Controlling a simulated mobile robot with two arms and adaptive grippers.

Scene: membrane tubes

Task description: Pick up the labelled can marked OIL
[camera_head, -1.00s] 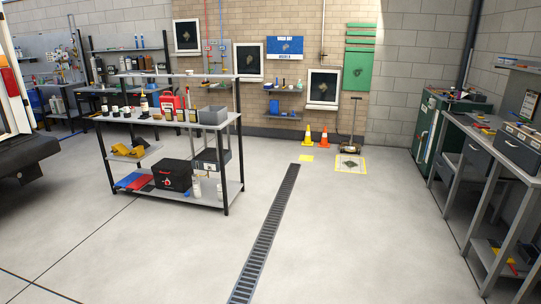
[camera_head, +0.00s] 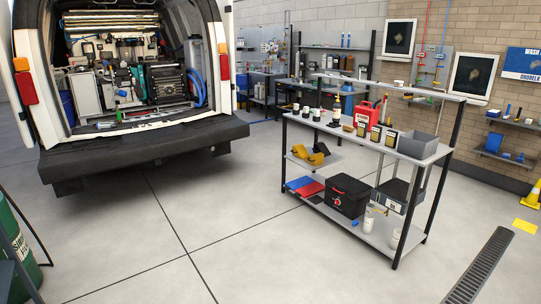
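No marking OIL is readable at this distance. Several small dark containers with pale labels stand in a row on the top surface of the grey shelf cart (camera_head: 352,138); one of them is a dark labelled container (camera_head: 376,134). To their left are small dark pots with white parts, such as one pot (camera_head: 316,115). A red can (camera_head: 367,114) stands behind the row, its label too small to read. On the bottom shelf are two pale cylinders, one nearer the middle (camera_head: 369,220) and one nearer the right end. Neither of my grippers is in view.
An open van (camera_head: 145,140) with a dark rear bumper stands at the left. A green drum (camera_head: 18,250) is at the lower left edge. The cart also holds a grey bin (camera_head: 418,145) and a black box (camera_head: 347,195). The floor (camera_head: 200,220) between van and cart is clear.

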